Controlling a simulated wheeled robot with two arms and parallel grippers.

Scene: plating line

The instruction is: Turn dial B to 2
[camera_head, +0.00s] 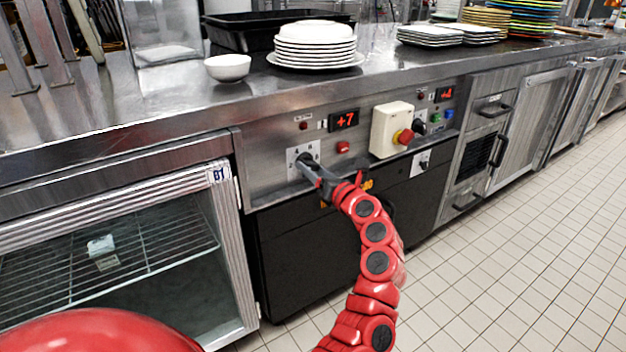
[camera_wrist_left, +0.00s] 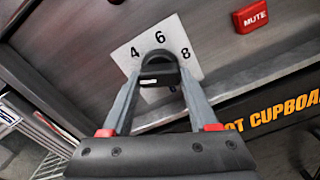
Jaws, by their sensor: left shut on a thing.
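A black dial (camera_wrist_left: 159,63) sits on a white number plate (camera_wrist_left: 127,54) where 4, 6 and 8 can be read; its lower part and pointer are hidden. My left gripper (camera_wrist_left: 161,76) is shut on this dial, one finger on each side. In the head view the left gripper (camera_head: 309,166) reaches the white plate (camera_head: 292,153) on the steel panel. I see no letter B, so I cannot tell whether this is dial B. More black dials (camera_head: 422,162) are farther right. My right gripper is not in view.
A red display (camera_head: 344,120) reads +7 above a red MUTE button (camera_wrist_left: 252,16). A cream box with a red stop button (camera_head: 403,136) juts out to the right. Plates (camera_head: 315,48) and a white bowl (camera_head: 228,68) stand on the counter above. The tiled floor at right is clear.

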